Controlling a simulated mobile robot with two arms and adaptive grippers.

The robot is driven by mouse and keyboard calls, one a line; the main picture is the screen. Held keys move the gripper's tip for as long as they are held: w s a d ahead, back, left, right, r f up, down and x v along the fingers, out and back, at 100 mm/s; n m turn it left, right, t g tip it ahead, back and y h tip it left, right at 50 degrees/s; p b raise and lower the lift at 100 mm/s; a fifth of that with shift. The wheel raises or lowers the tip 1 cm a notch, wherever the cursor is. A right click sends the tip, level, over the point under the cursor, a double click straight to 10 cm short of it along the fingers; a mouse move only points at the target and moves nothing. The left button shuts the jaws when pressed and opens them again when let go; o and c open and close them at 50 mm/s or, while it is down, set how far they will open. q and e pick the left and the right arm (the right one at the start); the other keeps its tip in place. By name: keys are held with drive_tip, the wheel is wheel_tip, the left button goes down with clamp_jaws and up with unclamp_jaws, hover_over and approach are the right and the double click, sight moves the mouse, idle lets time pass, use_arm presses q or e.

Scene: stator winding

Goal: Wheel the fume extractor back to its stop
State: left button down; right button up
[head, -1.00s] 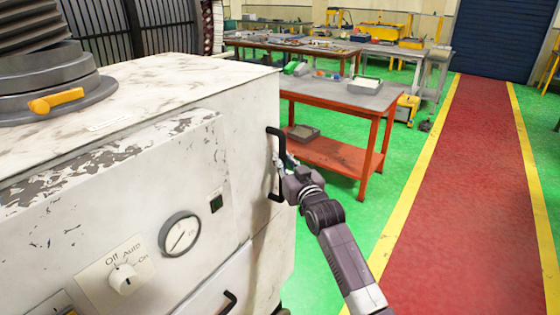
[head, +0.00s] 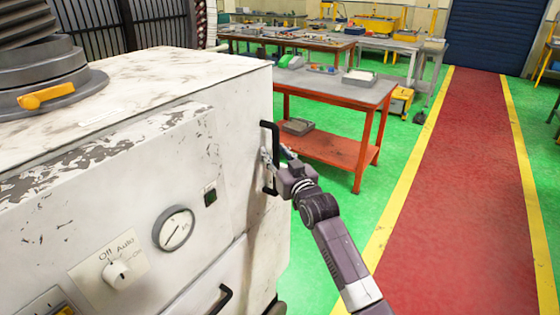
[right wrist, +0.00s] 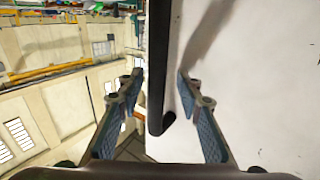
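The fume extractor (head: 120,85) is a scuffed white cabinet filling the left of the head view. It has a grey ribbed hose base on top with an orange lever (head: 47,97). A black upright handle (head: 270,135) is on its right side. My right gripper (head: 276,160) is at this handle. In the right wrist view, the handle bar (right wrist: 160,60) runs between its two fingers (right wrist: 160,80), with gaps showing on both sides, so it is open around the bar. My left gripper is out of view. The extractor's stop cannot be made out.
A red-framed workbench (head: 330,88) stands beyond the extractor on the green floor, with more benches behind it. A clear red lane (head: 465,190) with yellow edges runs at the right to a blue shutter (head: 490,40). A dark barred panel (head: 125,25) stands behind the extractor.

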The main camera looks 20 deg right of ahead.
drive_tip(key=s, duration=1.1)
drive_tip(key=shift+s+d, duration=0.3)
drive_tip(key=shift+s, duration=0.1)
wheel_tip(320, 180, down, 27)
drive_tip(key=s+g+b, duration=0.2)
drive_tip(key=s+g, duration=0.1)
drive_tip(key=g, duration=0.2)
drive_tip(key=s+f+g, duration=0.2)
drive_tip(key=s+f, duration=0.4)
drive_tip(key=f, duration=0.5)
drive_tip(key=s+f+g, duration=0.2)
drive_tip(key=s+f, duration=0.4)
drive_tip(key=f, duration=0.5)
drive_tip(key=s+f+n+g+h+b, duration=0.15)
drive_tip(key=s+f+g, duration=0.25)
drive_tip(key=s+f, duration=1.35)
drive_tip(key=s+f+g, duration=0.2)
drive_tip(key=s+f, duration=0.1)
drive_tip(key=s, duration=0.9)
drive_tip(key=s+f+g+b, duration=0.1)
drive_tip(key=s+f, duration=0.3)
drive_tip(key=s, duration=0.9)
drive_tip(key=shift+s+g, duration=0.15)
drive_tip(key=shift+g, duration=0.35)
